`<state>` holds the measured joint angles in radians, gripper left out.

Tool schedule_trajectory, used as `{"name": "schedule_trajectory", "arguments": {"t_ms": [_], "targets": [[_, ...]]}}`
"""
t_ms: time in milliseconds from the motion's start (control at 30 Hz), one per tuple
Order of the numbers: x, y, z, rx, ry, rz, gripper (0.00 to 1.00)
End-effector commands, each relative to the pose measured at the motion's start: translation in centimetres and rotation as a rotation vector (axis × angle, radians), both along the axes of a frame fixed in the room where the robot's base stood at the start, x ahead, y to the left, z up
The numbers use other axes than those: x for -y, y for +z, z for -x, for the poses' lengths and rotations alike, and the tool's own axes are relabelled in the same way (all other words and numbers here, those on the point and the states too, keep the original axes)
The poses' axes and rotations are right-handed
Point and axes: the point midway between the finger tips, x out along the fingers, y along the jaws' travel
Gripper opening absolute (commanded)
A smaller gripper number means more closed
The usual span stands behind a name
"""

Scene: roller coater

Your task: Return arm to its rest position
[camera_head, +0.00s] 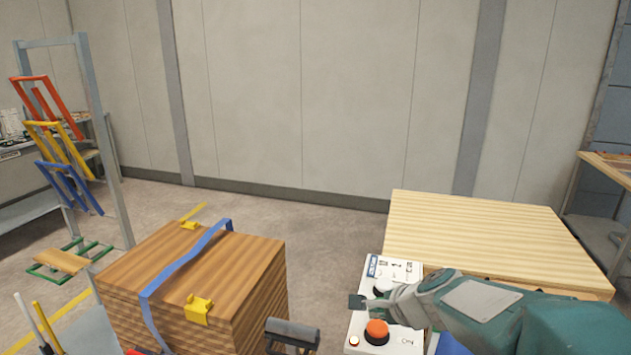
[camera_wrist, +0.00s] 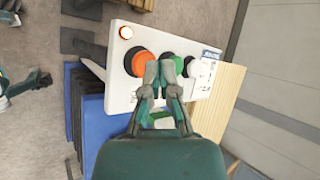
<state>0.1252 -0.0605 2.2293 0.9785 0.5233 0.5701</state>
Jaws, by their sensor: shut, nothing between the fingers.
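My gripper (camera_head: 358,301) reaches in from the right, over a white control box (camera_head: 357,338). It is shut and empty. In the wrist view its two fingertips (camera_wrist: 159,68) are close together in front of the same box (camera_wrist: 122,80), between an orange button (camera_wrist: 141,65) and a green button (camera_wrist: 178,65). I cannot tell whether the fingertips touch the box. The orange button also shows in the head view (camera_head: 377,328), where the arm hides part of the box.
A light wooden table (camera_head: 480,225) stands behind the box. A strapped wood stack (camera_head: 250,275) and a dark roller (camera_head: 292,331) are to the left. A rack (camera_head: 85,90) with coloured frames is at far left. Blue panels (camera_wrist: 88,125) lie beside the box.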

Motion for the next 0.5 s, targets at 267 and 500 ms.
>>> {"name": "schedule_trajectory", "arguments": {"t_ms": [267,500], "targets": [[-1.7,3.4,9.7,0.117,0.533,0.442,0.0],[0.0,4.0,17.5,0.146,0.925,0.846,0.0]]}}
